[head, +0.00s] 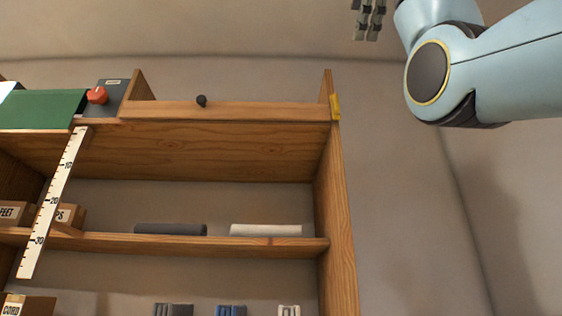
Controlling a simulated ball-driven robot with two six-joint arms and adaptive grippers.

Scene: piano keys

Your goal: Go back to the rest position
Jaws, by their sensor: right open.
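My right arm comes in from the right at the top of the head view. My right gripper (368,36) shows at the top edge, only partly in the picture, with its fingers pointing down. It is open, and I see nothing between the fingers. It is to the right of and higher in the picture than the wooden shelf (338,220), in front of the bare wall. My left gripper is not in view. No piano keys show.
On the shelf's top are a green board (42,108) and a red knob (97,95) on a grey box. A ruler (52,205) hangs down in front. Grey (170,230) and white (265,231) rolls lie on a lower board. The right side is bare wall.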

